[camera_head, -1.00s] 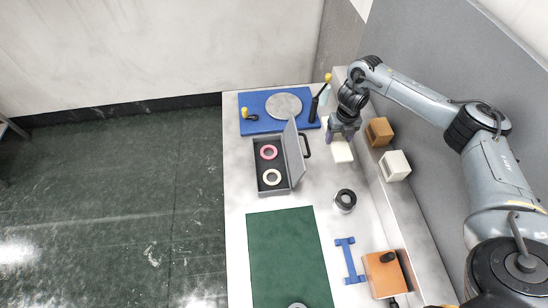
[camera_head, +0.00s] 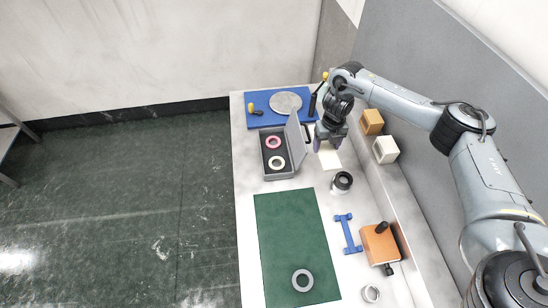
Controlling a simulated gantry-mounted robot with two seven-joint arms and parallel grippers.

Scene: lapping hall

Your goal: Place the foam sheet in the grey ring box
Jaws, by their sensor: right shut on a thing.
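The grey ring box (camera_head: 283,175) stands open on the bench, its lid (camera_head: 295,134) raised on its right side. A pink ring (camera_head: 273,142) and a cream ring (camera_head: 276,162) lie inside it. The pale cream foam sheet (camera_head: 330,159) is just right of the box. My right gripper (camera_head: 325,144) is shut on the foam sheet at its far edge, and the sheet hangs below the jaws. I cannot tell how high the sheet is above the bench. My left gripper is not in view.
A green mat (camera_head: 290,235) with a grey ring (camera_head: 302,280) covers the front. A blue board (camera_head: 262,118) with a round plate (camera_head: 285,103) lies behind the box. A black-and-white loupe-like cylinder (camera_head: 342,182), blue stand (camera_head: 348,233) and orange box (camera_head: 378,244) are at right.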

